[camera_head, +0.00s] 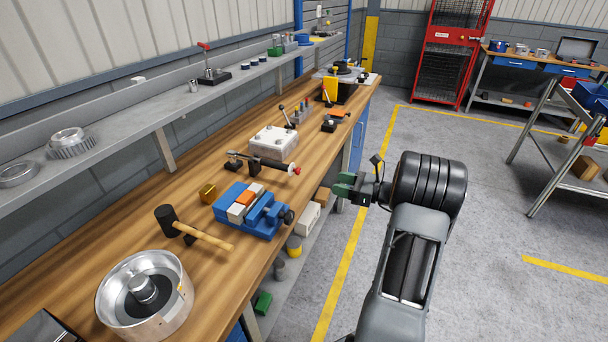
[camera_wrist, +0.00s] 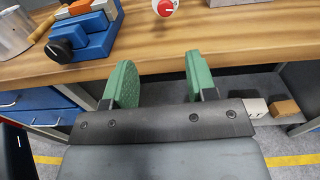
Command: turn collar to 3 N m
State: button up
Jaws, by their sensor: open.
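A black rod-shaped tool (camera_head: 262,166) lies across a dark stand on the wooden bench, behind the blue vise. Its right end carries a white-and-red round end piece (camera_head: 295,170), which also shows at the top of the wrist view (camera_wrist: 165,7). I cannot tell for sure which part is the collar, and no scale is readable. My gripper (camera_head: 345,185) is in front of the bench edge, apart from the tool. In the wrist view its green pads (camera_wrist: 161,72) are spread wide with nothing between them.
The blue vise (camera_head: 253,209) holds light and orange blocks near the bench edge. A mallet (camera_head: 205,235) and a round metal housing (camera_head: 145,295) lie to the left. A light metal box with levers (camera_head: 272,142) stands behind the tool.

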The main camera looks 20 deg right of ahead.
aim_at(296, 171)
jog(key=x, duration=0.4)
jog(key=p+x, duration=0.1)
jog(key=x, duration=0.8)
jog(key=shift+w+d+p, duration=0.3)
jog(key=shift+w, duration=0.1)
jog(key=shift+c, duration=0.2)
